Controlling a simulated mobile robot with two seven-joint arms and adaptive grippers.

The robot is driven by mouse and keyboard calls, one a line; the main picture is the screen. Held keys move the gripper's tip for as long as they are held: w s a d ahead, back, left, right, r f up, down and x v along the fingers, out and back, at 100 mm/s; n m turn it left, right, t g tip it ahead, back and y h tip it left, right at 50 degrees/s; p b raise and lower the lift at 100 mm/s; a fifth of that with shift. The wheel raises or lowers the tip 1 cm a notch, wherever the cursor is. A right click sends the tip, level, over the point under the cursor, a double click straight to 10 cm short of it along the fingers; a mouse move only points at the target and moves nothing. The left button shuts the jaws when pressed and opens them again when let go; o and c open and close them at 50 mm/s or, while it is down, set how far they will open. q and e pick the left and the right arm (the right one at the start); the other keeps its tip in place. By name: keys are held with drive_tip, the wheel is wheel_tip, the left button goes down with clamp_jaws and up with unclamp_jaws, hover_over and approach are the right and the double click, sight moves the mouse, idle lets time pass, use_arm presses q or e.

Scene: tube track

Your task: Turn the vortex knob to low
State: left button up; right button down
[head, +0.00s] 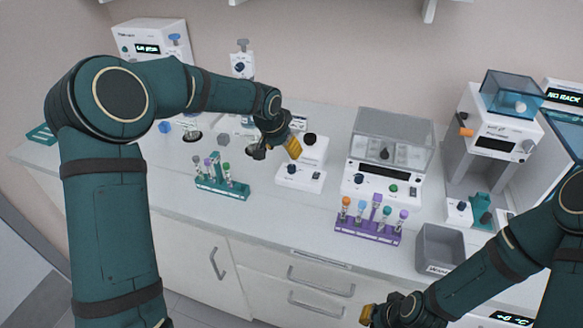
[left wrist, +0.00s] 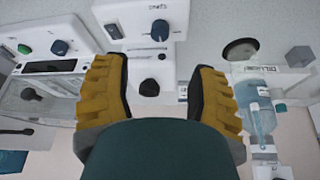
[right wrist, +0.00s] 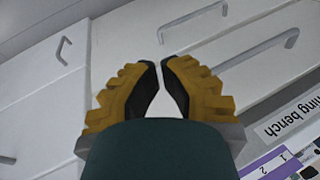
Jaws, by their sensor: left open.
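The vortex mixer (head: 303,178) is a small white unit with a black cup (head: 310,138) on top and a dark blue knob (head: 292,170) on its front. In the left wrist view the knob (left wrist: 160,29) shows upside down, past the fingertips, with the cup (left wrist: 149,87) between the fingers. The knob's pointer setting is too small to read. My left gripper (head: 292,146) is open and empty above the mixer, apart from the knob. My right gripper (head: 370,314) is low at the front; in the right wrist view its fingertips (right wrist: 162,62) nearly meet with nothing between them.
A lidded centrifuge (head: 388,160) stands right of the mixer. A purple tube rack (head: 366,225) and a grey bin (head: 440,246) are in front of it. A green tube rack (head: 222,188) stands left, with a bottle (head: 243,65) behind. Bare bench lies before the mixer.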

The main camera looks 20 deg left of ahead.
sight(292, 166)
use_arm(q)
drive_tip(key=x, duration=1.1)
drive_tip(key=shift+f+b, duration=0.1)
drive_tip(key=shift+b, duration=0.2)
clamp_jaws()
